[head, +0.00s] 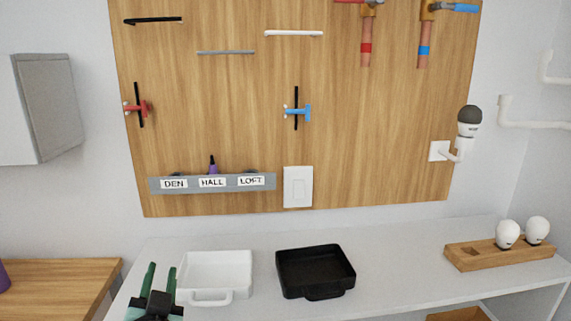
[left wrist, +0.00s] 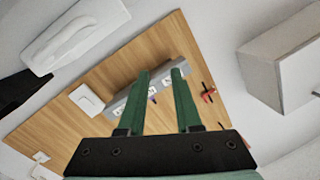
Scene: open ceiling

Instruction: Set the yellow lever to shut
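I see no lever that is clearly yellow in either view. On the wooden panel (head: 230,120), a red handle (head: 137,108) and a blue handle (head: 298,112) each sit with a black bar. At the top right, copper pipes carry a red lever (head: 350,2) and a blue lever (head: 462,8), partly cut off by the frame edge. My left gripper (head: 161,268) is open and empty, low in front of the panel near the white tray. In the left wrist view its fingers (left wrist: 162,72) are apart, pointing towards the panel. My right gripper is not in view.
A white tray (head: 247,267) and a black tray (head: 330,288) stand on the white counter (head: 400,255). A grey strip (head: 155,186) labelled DEN, HALL, LOFT is above, beside a white switch (head: 298,200). A wooden bulb holder (head: 470,262) stands right. A grey cabinet (head: 45,105) hangs left.

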